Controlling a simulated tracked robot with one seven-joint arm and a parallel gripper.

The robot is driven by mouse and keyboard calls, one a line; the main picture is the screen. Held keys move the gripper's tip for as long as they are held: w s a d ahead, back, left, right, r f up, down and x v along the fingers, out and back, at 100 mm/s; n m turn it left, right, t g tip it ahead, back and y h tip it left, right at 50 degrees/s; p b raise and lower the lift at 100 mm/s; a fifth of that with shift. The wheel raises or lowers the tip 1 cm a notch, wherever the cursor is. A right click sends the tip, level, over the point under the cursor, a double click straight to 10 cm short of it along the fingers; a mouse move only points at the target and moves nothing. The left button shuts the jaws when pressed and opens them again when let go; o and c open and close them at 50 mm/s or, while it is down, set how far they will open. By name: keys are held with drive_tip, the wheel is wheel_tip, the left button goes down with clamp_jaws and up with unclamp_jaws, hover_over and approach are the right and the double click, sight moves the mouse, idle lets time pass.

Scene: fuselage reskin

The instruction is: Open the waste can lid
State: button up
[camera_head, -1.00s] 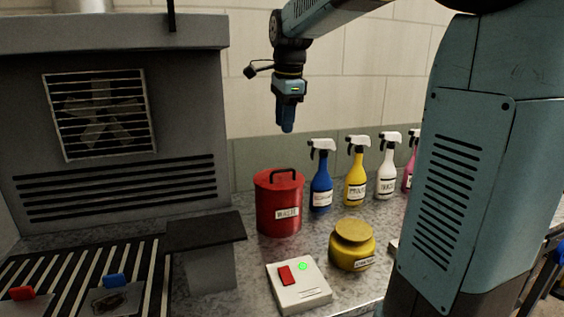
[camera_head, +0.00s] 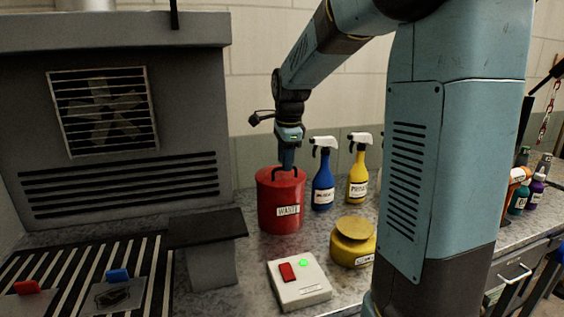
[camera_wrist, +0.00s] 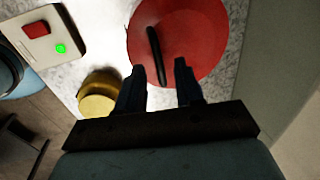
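The red waste can (camera_head: 281,208) with a "WASTE" label stands upright on the counter. Its red lid (camera_head: 267,176) is on, with a black bar handle. My gripper (camera_head: 287,169) points straight down at the lid handle. In the wrist view my gripper (camera_wrist: 161,66) has its two dark fingers apart, with a gap between them. The black handle (camera_wrist: 155,52) runs up from near the left fingertip over the red lid (camera_wrist: 200,35). I cannot tell whether the fingers touch the handle.
Blue (camera_head: 322,185) and yellow (camera_head: 357,182) spray bottles stand right of the can. A yellow jar (camera_head: 353,243) and a white switch box (camera_head: 299,284) are in front. A dark-topped stand (camera_head: 207,232) is close on the left.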

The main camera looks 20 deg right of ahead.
drive_tip(key=shift+w+f, duration=0.1)
drive_tip(key=shift+f, duration=0.35)
clamp_jaws()
idle(1.1)
